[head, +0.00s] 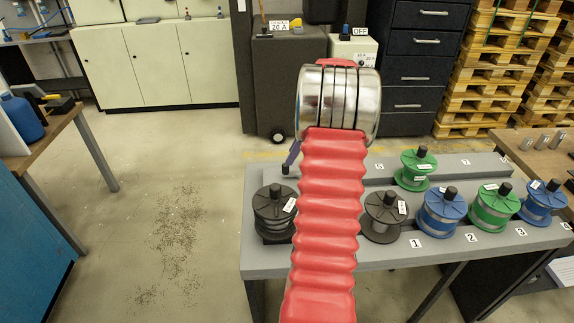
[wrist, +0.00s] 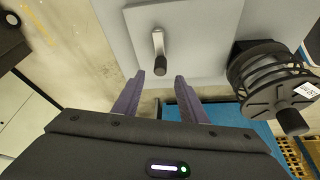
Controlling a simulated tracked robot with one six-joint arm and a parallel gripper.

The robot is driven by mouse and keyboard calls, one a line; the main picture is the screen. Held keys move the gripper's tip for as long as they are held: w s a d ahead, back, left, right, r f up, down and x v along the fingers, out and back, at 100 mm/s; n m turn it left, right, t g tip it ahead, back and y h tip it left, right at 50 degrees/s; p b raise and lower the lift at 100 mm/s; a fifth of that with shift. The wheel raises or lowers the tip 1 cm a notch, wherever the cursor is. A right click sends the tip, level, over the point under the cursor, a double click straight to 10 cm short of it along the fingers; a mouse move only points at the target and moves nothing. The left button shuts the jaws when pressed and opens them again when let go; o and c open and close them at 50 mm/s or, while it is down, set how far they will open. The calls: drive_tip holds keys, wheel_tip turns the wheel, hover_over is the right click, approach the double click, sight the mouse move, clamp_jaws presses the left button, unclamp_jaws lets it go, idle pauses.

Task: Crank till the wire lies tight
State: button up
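A small crank with a pale metal arm and a black knob (wrist: 160,63) stands on a grey plate in the wrist view. My gripper (wrist: 158,86) is open, its two purple fingers apart. The knob lies between and just beyond the fingertips in the picture; no contact shows. A black spool (wrist: 262,80) with a white label stands right of the crank; dark turns show on it, but their tightness is unclear. In the head view this seems to be the left black spool (head: 268,212). My red arm hides much there; one purple finger shows beside it.
More spools stand on the grey bench (head: 262,262): a second black one (head: 383,222), blue and green ones (head: 491,208) by number labels, and a green one (head: 415,172) behind. A wooden table (head: 50,140) stands left. The floor between is clear apart from dark specks.

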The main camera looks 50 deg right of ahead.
drive_tip(key=x, duration=0.7)
drive_tip(key=shift+r, duration=0.1)
drive_tip(key=shift+c, duration=0.7)
clamp_jaws()
drive_tip(key=shift+d, duration=0.25)
drive_tip(key=shift+a, duration=0.15)
